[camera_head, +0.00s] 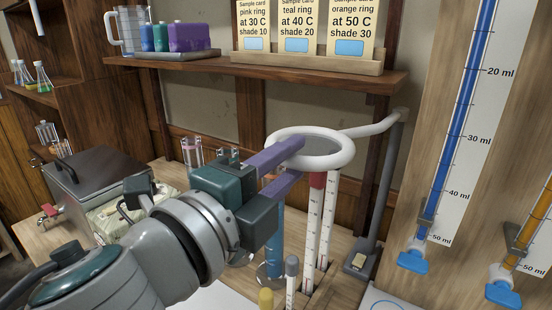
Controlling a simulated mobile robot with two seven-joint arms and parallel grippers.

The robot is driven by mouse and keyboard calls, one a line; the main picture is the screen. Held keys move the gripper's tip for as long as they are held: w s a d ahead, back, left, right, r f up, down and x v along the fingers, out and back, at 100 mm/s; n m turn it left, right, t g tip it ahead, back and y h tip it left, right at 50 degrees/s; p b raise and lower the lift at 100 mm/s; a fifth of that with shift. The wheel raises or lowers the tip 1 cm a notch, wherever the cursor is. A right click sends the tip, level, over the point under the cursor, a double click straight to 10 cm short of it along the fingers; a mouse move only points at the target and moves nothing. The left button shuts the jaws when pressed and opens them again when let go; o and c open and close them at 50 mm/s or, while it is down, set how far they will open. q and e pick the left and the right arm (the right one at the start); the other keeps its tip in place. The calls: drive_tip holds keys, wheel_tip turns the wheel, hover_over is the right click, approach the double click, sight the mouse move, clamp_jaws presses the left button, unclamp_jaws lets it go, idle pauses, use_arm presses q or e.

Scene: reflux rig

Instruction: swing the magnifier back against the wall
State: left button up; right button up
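The magnifier (345,153) is a white ring around a grey lens, held level on a white swing arm (372,128). The swing arm runs right to the top of a grey post (386,190) on the bench. The ring stands out from the post, over the tall tubes. My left gripper (298,161) has two purple fingers at the ring's left side. The upper finger lies across the left rim, and the lower finger is below the ring. The fingers are apart, with a gap showing between them; contact with the rim is unclear. My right gripper is not in view.
Tall white graduated tubes (311,232) and a blue cylinder (274,235) stand below the ring. A shelf (220,68) with sample cards (297,28) is behind. A board with blue (446,140) and amber burettes stands at right. A grey box (100,190) is at left.

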use_arm(q)
clamp_jaws()
drive_tip(key=w+a+b, duration=0.1)
drive_tip(key=w+a, duration=0.2)
drive_tip(key=w, duration=0.2)
drive_tip(key=shift+w+a+f, duration=0.15)
drive_tip(key=shift+a+f, duration=0.1)
idle(0.4)
drive_tip(key=shift+w+a+b, duration=0.35)
drive_tip(key=shift+w+b, duration=0.25)
drive_tip(key=shift+w, duration=0.3)
drive_tip(key=shift+w+a+b, duration=0.3)
drive_tip(key=shift+w+b, duration=0.35)
drive_tip(key=shift+w, duration=0.3)
drive_tip(key=shift+w+a+b, duration=0.35)
drive_tip(key=shift+w+b, duration=0.25)
drive_tip(key=shift+w, duration=0.3)
